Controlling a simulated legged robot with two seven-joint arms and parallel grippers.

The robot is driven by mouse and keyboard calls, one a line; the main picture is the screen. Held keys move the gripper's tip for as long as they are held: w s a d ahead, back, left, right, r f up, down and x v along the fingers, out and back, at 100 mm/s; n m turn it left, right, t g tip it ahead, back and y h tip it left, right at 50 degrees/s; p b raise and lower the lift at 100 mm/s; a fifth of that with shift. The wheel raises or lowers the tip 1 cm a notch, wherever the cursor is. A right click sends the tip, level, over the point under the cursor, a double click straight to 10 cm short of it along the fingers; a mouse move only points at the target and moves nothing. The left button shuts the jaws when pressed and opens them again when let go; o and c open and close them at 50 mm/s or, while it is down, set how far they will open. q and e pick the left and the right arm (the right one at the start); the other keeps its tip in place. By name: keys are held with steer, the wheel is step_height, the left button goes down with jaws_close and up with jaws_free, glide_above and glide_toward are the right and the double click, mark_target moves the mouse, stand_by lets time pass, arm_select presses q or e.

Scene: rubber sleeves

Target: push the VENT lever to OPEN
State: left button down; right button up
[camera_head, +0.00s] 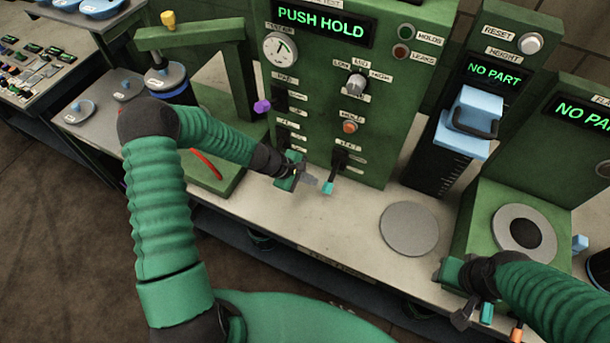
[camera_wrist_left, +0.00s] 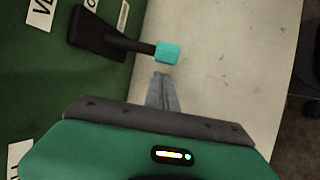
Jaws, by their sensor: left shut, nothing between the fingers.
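The VENT lever is a black arm with a teal tip (camera_head: 328,187), low on the front of the green test panel (camera_head: 375,130). It points outward and down. In the left wrist view its teal tip (camera_wrist_left: 167,52) sits just beyond my fingertips, with a small apparent gap; contact cannot be told. My left gripper (camera_head: 310,181) is shut and empty, just left of the lever tip. Its closed fingers also show in the left wrist view (camera_wrist_left: 161,78). My right gripper (camera_head: 473,315) is at the lower right, far from the lever; its finger opening is unclear.
The panel display (camera_head: 320,22) reads PUSH HOLD. A purple-tipped lever (camera_head: 262,106) stands left of the panel. A grey disc (camera_head: 409,229) lies on the bench right of the lever. A height gauge with a light blue block (camera_head: 468,125) reads NO PART.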

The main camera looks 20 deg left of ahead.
arm_select(q)
steer(key=x, duration=0.3)
steer(key=shift+s+d+f, duration=0.1)
steer(key=shift+w+d+f, duration=0.2)
steer(key=shift+f, duration=0.05)
